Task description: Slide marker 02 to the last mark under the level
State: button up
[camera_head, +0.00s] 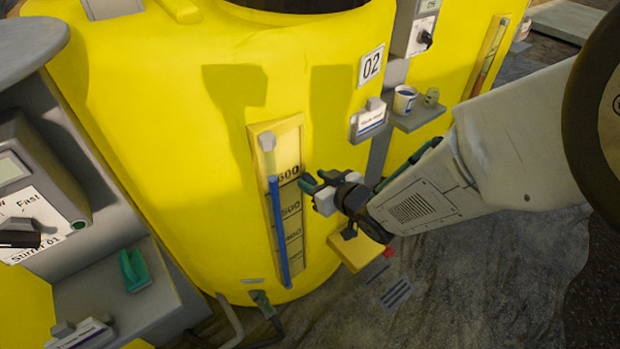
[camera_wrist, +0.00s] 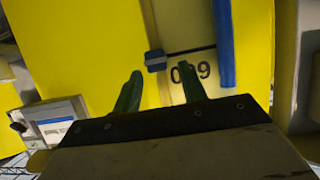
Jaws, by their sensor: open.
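The yellow tank labelled 02 (camera_head: 370,66) carries an upright level scale (camera_head: 262,128) with a blue level column (camera_head: 277,225). In the wrist view the scale is upside down, and the blue column (camera_wrist: 224,40) ends a little above the 600 line. A small blue block with a pale stripe, which looks like marker 02 (camera_wrist: 156,60), sits at the scale's edge close to the 600 line. My gripper (camera_head: 308,184) is beside the scale at about that height. In the wrist view its green fingers (camera_wrist: 161,68) are open, with the marker between or just beyond their tips.
A grey shelf with a cup (camera_head: 404,100) juts out up and right of my gripper. A yellow block (camera_head: 356,252) lies below it. Hoses (camera_head: 262,303) run at the tank's foot. A stirrer control box (camera_head: 30,180) stands at left.

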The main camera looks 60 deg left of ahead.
jog(key=v, duration=0.5)
jog(key=shift+d+r, duration=0.15)
jog(key=shift+d, duration=0.1)
jog(key=w+d+f+t+h, duration=0.2)
jog(key=d+f+h, duration=0.1)
jog(key=d+f, duration=0.15)
jog(key=w+d+r+m+h, duration=0.2)
jog(key=w+d+r+h, duration=0.1)
jog(key=d, duration=0.6)
jog(key=w+d+r+m+t+h, duration=0.1)
jog(key=w+d+r+m+h, duration=0.25)
jog(key=d, duration=0.65)
jog(key=w+d+r+m+h, duration=0.2)
jog(key=w+d+h, duration=0.15)
jog(key=d, duration=0.55)
jog(key=s+d+r+m, duration=0.3)
jog(key=s+d+r, duration=0.1)
jog(key=d, duration=0.6)
jog(key=s+d+r+m, duration=0.4)
jog(key=d+r, duration=0.3)
jog(key=d, duration=0.4)
jog(key=s+d+r+m, duration=0.4)
jog(key=s+d+r, duration=0.1)
jog(key=d, duration=0.5)
jog(key=shift+s+d+r+g+h, duration=0.3)
jog(key=shift+s+r+g, duration=0.1)
jog(key=shift+r, duration=0.15)
